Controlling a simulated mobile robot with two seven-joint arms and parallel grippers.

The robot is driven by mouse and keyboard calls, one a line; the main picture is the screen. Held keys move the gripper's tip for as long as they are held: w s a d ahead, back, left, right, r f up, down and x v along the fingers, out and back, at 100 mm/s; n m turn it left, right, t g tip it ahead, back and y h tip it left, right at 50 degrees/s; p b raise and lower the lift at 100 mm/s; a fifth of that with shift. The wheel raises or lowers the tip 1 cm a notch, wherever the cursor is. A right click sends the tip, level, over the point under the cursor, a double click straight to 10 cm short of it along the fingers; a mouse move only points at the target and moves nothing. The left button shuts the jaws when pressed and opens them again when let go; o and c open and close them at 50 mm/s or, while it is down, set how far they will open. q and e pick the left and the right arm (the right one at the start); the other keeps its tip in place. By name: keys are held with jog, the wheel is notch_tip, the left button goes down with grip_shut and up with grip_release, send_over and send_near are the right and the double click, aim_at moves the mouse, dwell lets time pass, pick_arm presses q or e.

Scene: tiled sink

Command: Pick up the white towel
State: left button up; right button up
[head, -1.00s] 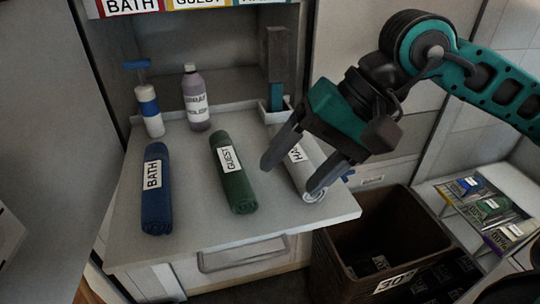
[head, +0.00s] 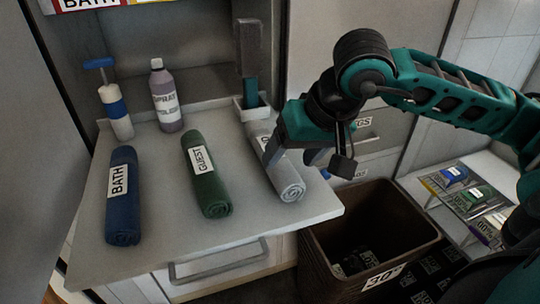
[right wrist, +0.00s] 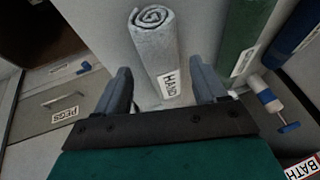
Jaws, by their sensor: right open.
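The white towel (head: 286,181) is a rolled cloth lying on the right side of the white counter (head: 245,225), its spiral end toward the front. The right wrist view also shows the white towel (right wrist: 154,48), with a HAND label on it. My right gripper (head: 292,155) is open above the towel's middle and hides part of it. In the right wrist view the fingers of the right gripper (right wrist: 162,88) are spread, with the towel lying between and beyond them. I cannot tell whether they touch it. My left gripper is not in view.
A green GUEST towel (head: 207,180) and a blue BATH towel (head: 123,205) lie to the left. A brown bin (head: 325,258) is at the right.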

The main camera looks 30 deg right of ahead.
aim_at(284, 161)
jog(key=x, duration=0.4)
jog(key=shift+w+r, duration=0.1)
jog(key=shift+w, duration=0.2)
jog(key=shift+c, duration=0.5)
jog(key=c, duration=0.8)
